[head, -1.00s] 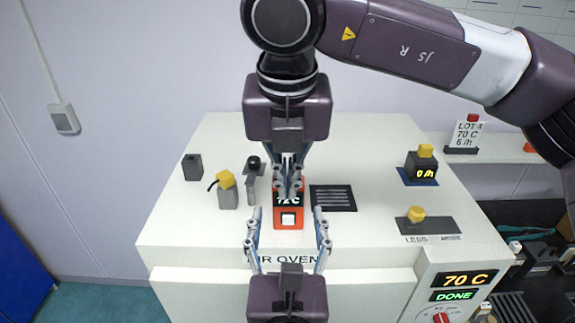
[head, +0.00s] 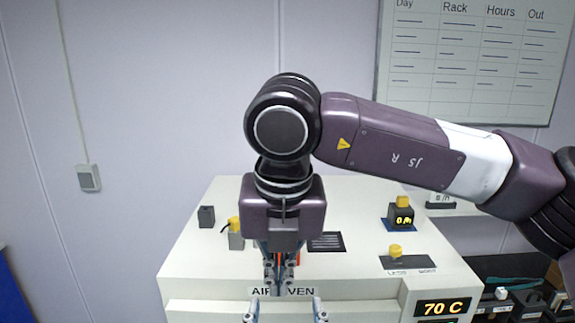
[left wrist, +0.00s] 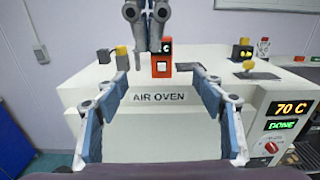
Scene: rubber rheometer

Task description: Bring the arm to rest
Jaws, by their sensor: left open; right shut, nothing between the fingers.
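My right arm reaches in from the right in the head view. Its gripper (head: 280,285) points down over the front of the white air oven (head: 190,262), shut and empty. It also shows at the top of the left wrist view (left wrist: 147,42). My left gripper (head: 286,312) is at the bottom edge of the head view, in front of the oven, open and empty. In the left wrist view its spread fingers (left wrist: 163,125) frame the oven's front. An orange block with a display (left wrist: 163,66) sits on the oven top, mostly hidden behind my right gripper in the head view.
On the oven top stand a dark block (head: 206,216), a grey post with a yellow top (head: 236,234), a black slotted plate (head: 327,242), a counter reading 0 (head: 401,216) and a yellow knob (head: 395,251). A panel (left wrist: 290,107) reads 70 C, DONE. A whiteboard (head: 470,60) hangs behind.

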